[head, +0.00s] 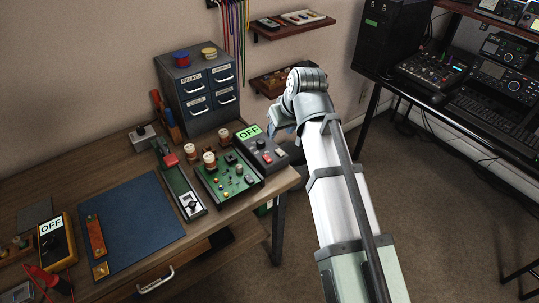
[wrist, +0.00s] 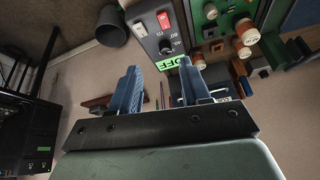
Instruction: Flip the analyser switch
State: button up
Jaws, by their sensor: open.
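A dark grey instrument box, which looks like the analyser (head: 262,147), stands at the right end of the bench with a green display reading OFF. In the wrist view its panel (wrist: 153,35) shows upside down, with a red switch (wrist: 164,21), a pale switch (wrist: 140,29) and a black knob (wrist: 167,47). The red switch also shows in the head view (head: 267,158). My gripper (wrist: 159,66) is open and empty, with blue fingers apart. In the head view my gripper (head: 281,125) is above and right of the box, its fingertips partly hidden.
A green circuit board (head: 228,179) with knobs sits left of the box. A drawer cabinet (head: 203,92) stands behind. A yellow meter (head: 56,242) also reading OFF lies far left. A dark round bin (wrist: 112,25) shows below the bench edge. A blue mat (head: 130,222) is mostly clear.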

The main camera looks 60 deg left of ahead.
jog(key=d+n, duration=0.1)
jog(key=n, duration=0.1)
send_near(268, 158)
jog(key=shift+g+h, duration=0.3)
jog(key=x, duration=0.7)
jog(key=shift+w+a+f, duration=0.1)
jog(key=shift+w+a, duration=0.05)
jog(key=shift+a, duration=0.1)
grip_shut()
dwell(0.3)
